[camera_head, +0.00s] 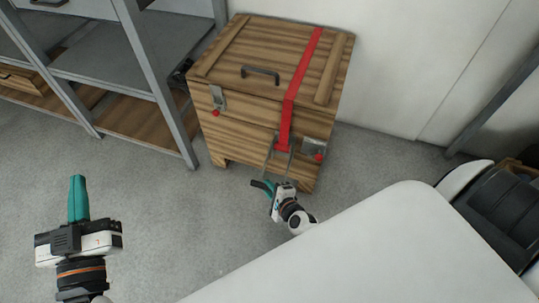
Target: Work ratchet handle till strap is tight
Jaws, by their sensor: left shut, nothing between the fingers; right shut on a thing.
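A red strap (304,70) runs over the lid and down the front of a wooden crate (235,130). At its lower end is a grey metal ratchet with a handle (269,158) on the crate's front. My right gripper (264,187) is at the lower end of the ratchet handle and is shut on it; the fingers partly hide the grip point. My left gripper (78,195) is shut and empty, well to the left of the crate over the floor. How tight the strap is cannot be told exactly; it lies flat on the lid.
The crate has a dark lid handle (260,73) and metal latches with red tips (216,103) on its front. A grey metal shelf (120,75) stands at the left. A white surface (380,255) fills the lower right. The floor between my grippers is clear.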

